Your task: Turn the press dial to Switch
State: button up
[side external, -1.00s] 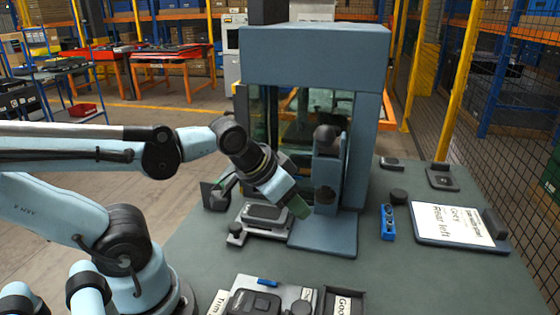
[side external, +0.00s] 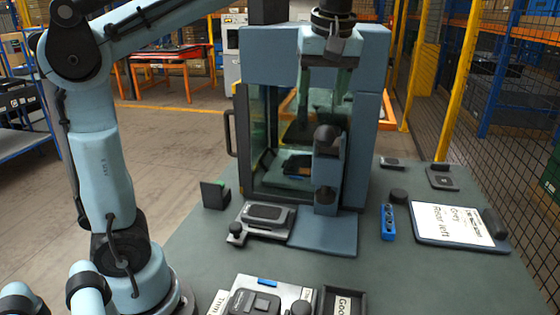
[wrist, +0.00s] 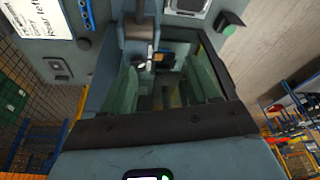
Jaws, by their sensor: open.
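The press (side external: 270,60) is a large blue-grey cabinet with glass sides, standing on the green table. Its top also fills the lower part of the wrist view (wrist: 90,162). I cannot make out the dial or its markings for certain. A small dark screen with a green dot (wrist: 148,177) is cut off at the bottom edge of the wrist view. My gripper (side external: 323,92) points down in front of the upper part of the press. Its two greenish fingers are apart with nothing between them.
A dark round-topped post (side external: 327,140) rises at the press's front. A grey fixture with a dark part (side external: 268,228) sits before the press. A black box with a green button (side external: 213,195) stands left. A blue block (side external: 387,222) and a clipboard (side external: 455,225) lie right.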

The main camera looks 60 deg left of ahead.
jog(key=w+r+y, duration=0.1)
jog(key=w+r, duration=0.1)
jog(key=w, duration=0.4)
jog(key=shift+n+t, duration=0.3)
jog(key=shift+n, duration=0.1)
jog(key=x, duration=1.1)
jog(key=shift+s+f, duration=0.1)
jog(key=shift+f, duration=0.25)
jog(key=c, duration=1)
